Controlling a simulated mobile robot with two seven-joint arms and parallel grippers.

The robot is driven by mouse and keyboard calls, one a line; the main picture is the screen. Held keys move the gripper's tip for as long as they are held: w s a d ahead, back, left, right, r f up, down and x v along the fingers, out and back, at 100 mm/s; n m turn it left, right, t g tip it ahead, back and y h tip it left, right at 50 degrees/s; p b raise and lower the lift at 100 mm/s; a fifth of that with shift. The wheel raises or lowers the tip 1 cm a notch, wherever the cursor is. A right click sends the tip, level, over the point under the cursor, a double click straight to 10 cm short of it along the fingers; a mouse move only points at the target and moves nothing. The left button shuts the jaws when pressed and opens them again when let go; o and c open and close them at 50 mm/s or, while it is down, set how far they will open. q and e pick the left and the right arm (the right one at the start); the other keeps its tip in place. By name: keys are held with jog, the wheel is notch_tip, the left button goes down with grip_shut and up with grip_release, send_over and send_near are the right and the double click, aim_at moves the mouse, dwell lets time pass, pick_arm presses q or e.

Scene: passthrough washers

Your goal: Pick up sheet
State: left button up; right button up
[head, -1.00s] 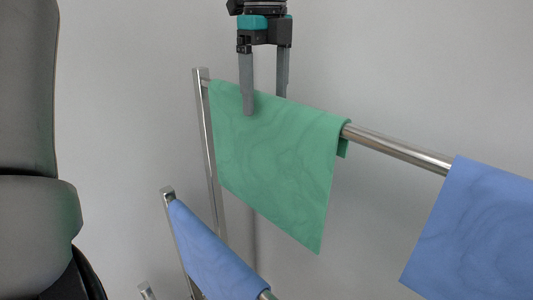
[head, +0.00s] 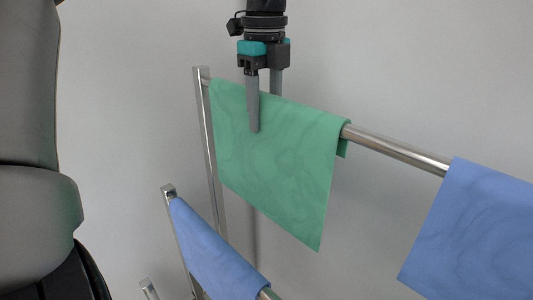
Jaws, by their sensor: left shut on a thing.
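A green sheet (head: 285,170) hangs folded over the upper metal bar in the head view, its longer part on the near side. My left gripper (head: 264,112) points down over the sheet's top edge. One finger lies in front of the sheet and the other goes behind it. The gripper is shut on the sheet, which still hangs over the bar. The tip of the rear finger is hidden by the sheet. My right gripper is not in view.
The upper bar (head: 395,152) runs right to a blue sheet (head: 475,235). A lower bar carries another blue sheet (head: 215,250). A metal upright (head: 208,140) stands at the bar's left end. A plain grey wall is behind.

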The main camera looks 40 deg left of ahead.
pick_arm(q)
grip_shut()
jog(key=shift+r, duration=0.1)
dwell(0.4)
